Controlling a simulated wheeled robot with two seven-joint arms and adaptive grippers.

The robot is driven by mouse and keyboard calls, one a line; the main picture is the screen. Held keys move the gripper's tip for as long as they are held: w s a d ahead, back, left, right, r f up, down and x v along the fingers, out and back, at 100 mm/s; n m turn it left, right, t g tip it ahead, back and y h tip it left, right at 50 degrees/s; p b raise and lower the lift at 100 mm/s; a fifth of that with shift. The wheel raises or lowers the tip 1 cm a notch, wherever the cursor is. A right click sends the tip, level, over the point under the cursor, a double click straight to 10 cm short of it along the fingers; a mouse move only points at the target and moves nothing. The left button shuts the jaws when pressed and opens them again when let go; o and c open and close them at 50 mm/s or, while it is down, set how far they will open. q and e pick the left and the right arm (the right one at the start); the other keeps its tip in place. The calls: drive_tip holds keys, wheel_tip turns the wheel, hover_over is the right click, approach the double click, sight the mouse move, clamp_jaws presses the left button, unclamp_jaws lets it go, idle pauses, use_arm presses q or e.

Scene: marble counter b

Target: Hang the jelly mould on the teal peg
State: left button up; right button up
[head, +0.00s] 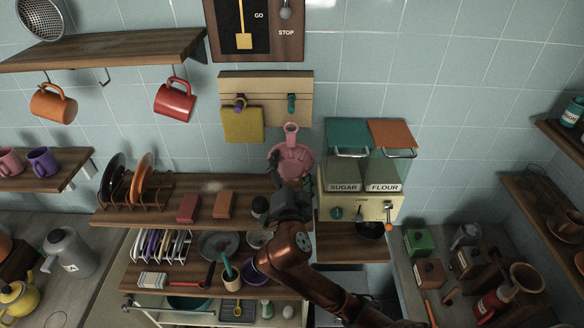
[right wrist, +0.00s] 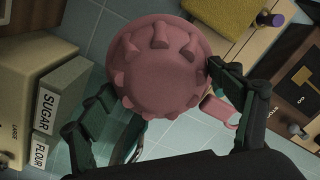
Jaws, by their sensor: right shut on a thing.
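The pink jelly mould (head: 290,162) is held up in front of the tiled wall, its tab (head: 292,131) pointing up. The tab shows just below the teal peg (head: 291,103) in the head view, with a small gap between them; depth is hard to tell. My right gripper (head: 290,186) is shut on the mould from below. In the right wrist view the mould's knobbed pink dome (right wrist: 160,72) sits between the two fingers of my right gripper (right wrist: 160,97). The tab also shows there beside the right finger. The teal peg is not clear there. My left gripper is not in view.
The teal peg is on a wooden wall board (head: 265,88); a yellow cloth (head: 242,125) hangs by the purple peg (head: 239,103). The sugar (head: 344,174) and flour (head: 384,174) bins stand close on the right. A wooden shelf (head: 160,212) with racked plates lies left.

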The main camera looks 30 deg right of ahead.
drive_tip(key=shift+w+f, duration=0.25)
drive_tip(key=shift+w+d+r, duration=0.3)
drive_tip(key=shift+d, duration=0.05)
drive_tip(key=shift+w+d, duration=0.15)
drive_tip(key=shift+w, duration=0.1)
drive_tip(key=shift+x, duration=0.75)
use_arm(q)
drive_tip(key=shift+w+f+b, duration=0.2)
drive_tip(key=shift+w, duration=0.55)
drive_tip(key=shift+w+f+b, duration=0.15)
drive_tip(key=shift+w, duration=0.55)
use_arm(e)
drive_tip(key=shift+x, duration=1.4)
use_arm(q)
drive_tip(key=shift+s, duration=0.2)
use_arm(e)
drive_tip(key=shift+r, duration=0.15)
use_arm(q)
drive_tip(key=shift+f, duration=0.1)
use_arm(e)
drive_tip(key=shift+w, duration=0.2)
